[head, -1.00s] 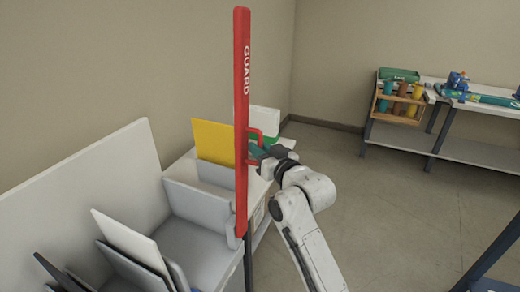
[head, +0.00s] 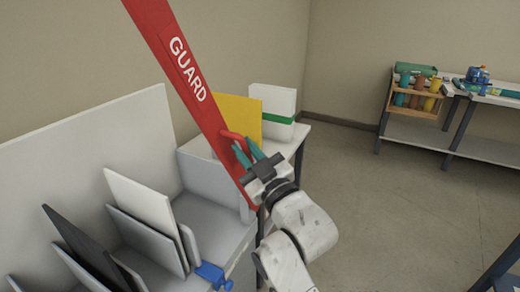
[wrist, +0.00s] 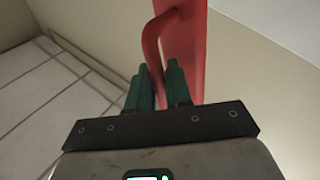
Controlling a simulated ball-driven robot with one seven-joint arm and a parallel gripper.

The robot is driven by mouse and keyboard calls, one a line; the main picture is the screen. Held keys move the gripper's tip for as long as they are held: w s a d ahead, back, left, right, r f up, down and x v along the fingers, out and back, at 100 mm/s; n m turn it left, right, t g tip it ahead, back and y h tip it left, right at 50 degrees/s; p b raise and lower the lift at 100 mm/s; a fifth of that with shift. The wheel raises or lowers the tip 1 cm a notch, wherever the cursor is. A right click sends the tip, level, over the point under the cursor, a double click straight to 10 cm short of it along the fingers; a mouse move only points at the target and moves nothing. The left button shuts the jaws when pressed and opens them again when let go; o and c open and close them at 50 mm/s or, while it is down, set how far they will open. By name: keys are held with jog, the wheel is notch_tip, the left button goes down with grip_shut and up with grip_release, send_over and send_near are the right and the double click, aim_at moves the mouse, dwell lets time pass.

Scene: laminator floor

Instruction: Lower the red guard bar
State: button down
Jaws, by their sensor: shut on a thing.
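The red guard bar (head: 190,75), lettered GUARD, slants from the top left down to the right in the head view. Its lower end is at my wrist, and its top runs out of the picture. A red loop handle (head: 233,138) stands out from its side. My gripper (head: 249,153) has teal fingers and is shut on this handle. In the wrist view the fingers (wrist: 158,83) meet the lower part of the handle (wrist: 153,40), with the bar (wrist: 190,50) close behind. The bar's pivot is hidden behind my wrist.
A grey machine with upright panels (head: 145,215) stands below and left of the bar. A blue clamp (head: 213,275) sits at its front. Yellow (head: 240,112) and white boards stand behind. A bench (head: 440,135) is at the far right; the floor between is clear.

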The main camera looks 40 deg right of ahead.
jog(key=s+a+f+n+t+y+b, duration=0.2)
jog(key=s+a+f+n+y+b, duration=0.15)
jog(key=a+f+n+b, duration=0.5)
jog(key=s+a+f+n+t+y+b, duration=0.15)
jog(key=a+f+n+y+b, duration=0.35)
jog(key=a+f+b, duration=0.5)
notch_tip(320, 180, down, 12)
jog(key=s+n+g+y+b, duration=0.1)
jog(key=n+g+y+b, duration=0.1)
jog(key=n+y+b, duration=0.3)
jog(key=shift+s+d+n, duration=0.2)
jog(key=shift+d+n, duration=0.15)
jog(key=shift+n, duration=0.7)
jog(key=c, duration=1.4)
grip_release()
jog(key=shift+f, duration=0.15)
jog(key=shift+o, duration=1)
